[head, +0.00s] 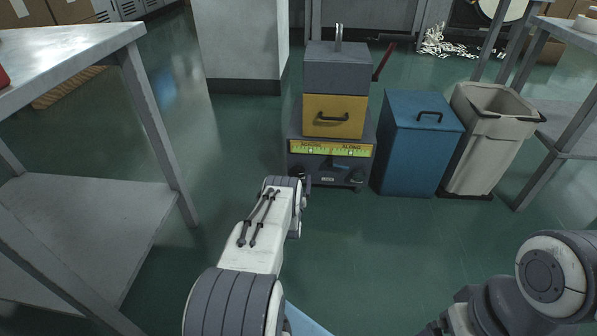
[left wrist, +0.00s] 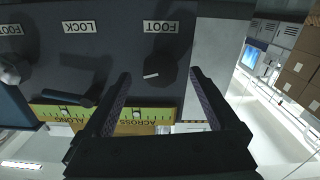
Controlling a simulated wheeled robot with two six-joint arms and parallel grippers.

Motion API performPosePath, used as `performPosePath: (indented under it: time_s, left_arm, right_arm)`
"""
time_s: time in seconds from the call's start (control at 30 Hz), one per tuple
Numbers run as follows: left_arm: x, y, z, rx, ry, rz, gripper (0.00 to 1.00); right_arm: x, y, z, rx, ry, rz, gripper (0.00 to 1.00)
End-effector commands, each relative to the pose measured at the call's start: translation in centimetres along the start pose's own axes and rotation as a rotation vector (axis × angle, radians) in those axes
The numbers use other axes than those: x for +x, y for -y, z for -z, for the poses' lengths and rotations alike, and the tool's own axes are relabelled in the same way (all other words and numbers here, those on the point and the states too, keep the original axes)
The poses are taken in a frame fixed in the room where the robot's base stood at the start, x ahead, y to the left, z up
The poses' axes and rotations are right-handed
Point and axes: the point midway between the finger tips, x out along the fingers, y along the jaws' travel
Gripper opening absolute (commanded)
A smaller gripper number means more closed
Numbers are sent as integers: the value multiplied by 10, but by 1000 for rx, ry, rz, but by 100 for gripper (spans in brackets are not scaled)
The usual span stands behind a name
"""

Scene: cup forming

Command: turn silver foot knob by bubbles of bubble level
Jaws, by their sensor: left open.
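A grey machine with a yellow drawer (head: 334,116) stands ahead. Its yellow-green bubble level (head: 331,149) shows two windows. In the left wrist view, where lettering is upside down, the level has an ALONG vial (left wrist: 65,113) and an ACROSS vial (left wrist: 140,114); exact bubble centring is too small to tell. A silver-grey foot knob (left wrist: 12,70) sits at the left edge under a FOOT label. A dark foot knob (left wrist: 157,70) with a white mark lies between the fingertips of my open left gripper (left wrist: 158,76); contact cannot be told. My right gripper is out of view.
A dark lock lever (left wrist: 78,93) sits between the two foot knobs. A blue bin (head: 415,145) and a beige bin (head: 487,140) stand right of the machine. A grey table (head: 85,235) is at left. Green floor is clear in front.

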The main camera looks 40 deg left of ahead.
Motion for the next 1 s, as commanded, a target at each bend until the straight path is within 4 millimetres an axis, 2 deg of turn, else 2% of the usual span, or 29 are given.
performPosePath:
  time_s: [0.03, 0.1, 0.3, 0.4, 0.8, 1.0]
  left_arm:
    - [-12, -1, 6, 0, 6, 0, 94]
    - [-26, -1, 5, 0, 5, 0, 94]
    - [-54, 0, 2, 0, 3, 0, 94]
    - [-60, 0, 1, 0, 1, 0, 94]
    - [-60, 0, 0, 0, -1, 0, 94]
    - [-41, 0, -3, 0, -5, 0, 94]
  right_arm:
    - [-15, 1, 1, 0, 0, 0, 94]
    - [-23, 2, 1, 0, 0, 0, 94]
    - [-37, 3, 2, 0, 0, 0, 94]
    - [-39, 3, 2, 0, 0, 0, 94]
    - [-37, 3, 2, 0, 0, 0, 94]
    - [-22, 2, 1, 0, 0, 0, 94]
